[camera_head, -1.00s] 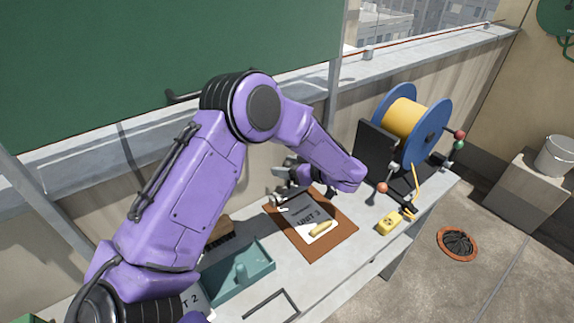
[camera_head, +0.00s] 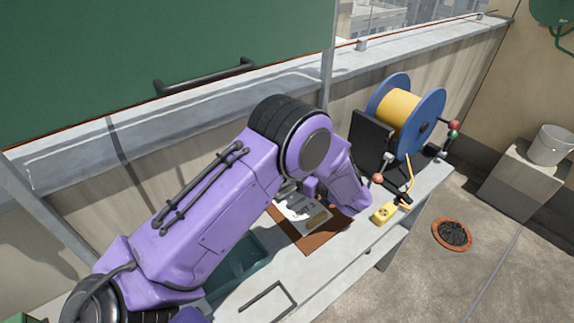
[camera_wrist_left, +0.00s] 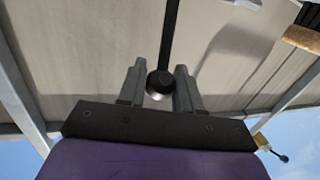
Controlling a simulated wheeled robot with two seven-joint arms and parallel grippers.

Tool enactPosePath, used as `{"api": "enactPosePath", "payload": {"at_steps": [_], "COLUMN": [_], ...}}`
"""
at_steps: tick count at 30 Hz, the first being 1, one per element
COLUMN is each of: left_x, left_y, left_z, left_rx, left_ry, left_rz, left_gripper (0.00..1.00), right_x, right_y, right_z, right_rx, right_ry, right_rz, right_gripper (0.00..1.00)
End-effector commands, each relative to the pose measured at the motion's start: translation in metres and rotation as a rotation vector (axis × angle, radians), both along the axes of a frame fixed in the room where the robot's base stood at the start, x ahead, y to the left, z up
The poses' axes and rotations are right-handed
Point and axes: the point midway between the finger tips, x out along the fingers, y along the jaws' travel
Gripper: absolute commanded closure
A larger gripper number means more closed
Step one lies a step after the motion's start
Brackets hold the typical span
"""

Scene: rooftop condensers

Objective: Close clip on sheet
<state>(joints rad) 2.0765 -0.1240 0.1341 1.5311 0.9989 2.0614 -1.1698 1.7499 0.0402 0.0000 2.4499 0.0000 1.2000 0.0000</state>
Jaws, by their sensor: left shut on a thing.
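The sheet (camera_head: 296,209) lies on the brown clipboard (camera_head: 325,244) on the bench, with a small yellowish piece on it. My left arm's wrist hangs low over the board and covers part of the sheet and its print. Grey metal parts show at the board's back edge, where I cannot separate clip from gripper. In the left wrist view, my left gripper (camera_wrist_left: 158,70) has its two grey fingers on either side of a dark rod with a round end (camera_wrist_left: 160,83), and is shut on it. I cannot tell whether this rod belongs to the clip. My right gripper is not in view.
A teal tray (camera_head: 240,268) sits left of the board, partly behind my arm. A black frame (camera_head: 268,299) lies in front. A blue reel with yellow cable (camera_head: 399,110) and a yellow box (camera_head: 384,212) stand to the right. A green panel (camera_head: 150,50) rises behind.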

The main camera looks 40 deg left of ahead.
Motion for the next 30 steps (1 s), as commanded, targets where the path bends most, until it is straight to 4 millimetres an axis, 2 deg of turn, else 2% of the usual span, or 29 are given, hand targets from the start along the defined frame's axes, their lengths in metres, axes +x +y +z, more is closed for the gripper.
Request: {"api": "enactPosePath", "payload": {"at_steps": [3,4,6,14,17,27,30], "left_x": [0.0,0.0,0.0,0.0,0.001,-0.001,-0.001], "left_y": [0.0,0.0,0.0,0.0,-0.008,-0.083,-0.098], "left_z": [0.001,0.001,0.001,0.0,-0.001,0.0,0.002], "left_rx": [-0.001,-0.001,-0.001,-0.002,-0.002,-0.001,0.0], "left_ry": [-0.002,-0.002,-0.002,-0.001,-0.002,-0.004,-0.004], "left_rz": [-0.001,-0.001,-0.001,0.0,-0.003,-0.003,-0.002], "left_gripper": [1.0,0.59,0.41,0.41,0.41,0.41,0.41], "right_x": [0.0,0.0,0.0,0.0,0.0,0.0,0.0], "right_y": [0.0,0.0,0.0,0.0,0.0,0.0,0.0], "right_z": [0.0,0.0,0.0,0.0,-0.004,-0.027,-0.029], "right_rx": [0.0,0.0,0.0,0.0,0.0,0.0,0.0], "right_ry": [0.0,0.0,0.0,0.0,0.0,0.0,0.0], "right_rz": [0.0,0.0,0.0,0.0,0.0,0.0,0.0], "right_gripper": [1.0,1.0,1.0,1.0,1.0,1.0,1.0]}}
